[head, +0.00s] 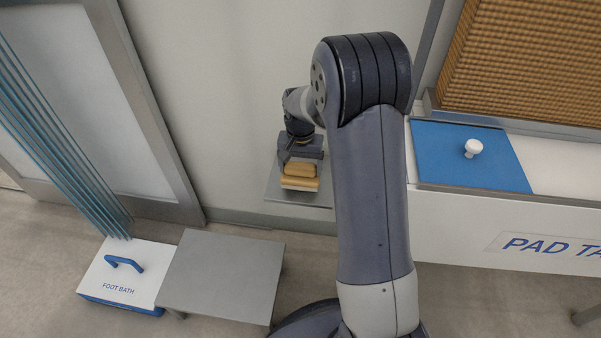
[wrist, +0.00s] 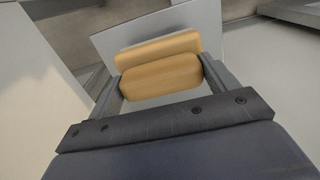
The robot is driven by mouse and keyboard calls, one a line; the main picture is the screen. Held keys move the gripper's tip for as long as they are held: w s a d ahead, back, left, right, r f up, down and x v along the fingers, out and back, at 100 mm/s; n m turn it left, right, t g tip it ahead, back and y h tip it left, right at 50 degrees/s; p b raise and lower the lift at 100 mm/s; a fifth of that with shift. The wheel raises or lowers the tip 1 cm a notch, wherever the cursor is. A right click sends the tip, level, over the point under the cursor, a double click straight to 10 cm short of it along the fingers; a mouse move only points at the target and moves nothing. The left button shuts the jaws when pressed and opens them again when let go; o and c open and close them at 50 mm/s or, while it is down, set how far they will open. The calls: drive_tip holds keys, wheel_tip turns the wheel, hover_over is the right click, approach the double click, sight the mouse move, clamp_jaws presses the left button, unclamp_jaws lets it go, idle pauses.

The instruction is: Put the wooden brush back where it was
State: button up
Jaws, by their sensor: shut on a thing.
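The wooden brush (head: 300,184) is a tan block with a raised grip and a pale underside. My gripper (head: 301,160) is shut on its grip. In the wrist view the brush (wrist: 158,77) sits between the two fingers, with its wider body beyond the grip. Brush and gripper are over a small grey shelf (head: 274,185) against the wall. I cannot tell whether the brush's underside touches the shelf. My arm hides part of the shelf's right side.
A white table with a blue lid (head: 469,158) and white knob stands at the right, below a brown slatted pad (head: 530,55). A grey step (head: 222,272) and a white foot bath box (head: 127,275) are on the floor at lower left. Blue-green strips hang at the left doorway.

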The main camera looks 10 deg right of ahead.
drive_tip(key=shift+f, duration=0.9)
drive_tip(key=o, duration=1)
drive_tip(key=shift+f, duration=0.15)
drive_tip(key=shift+o, duration=0.2)
wheel_tip(320, 180, up, 12)
drive_tip(key=p, duration=0.3)
drive_tip(key=shift+r, duration=0.2)
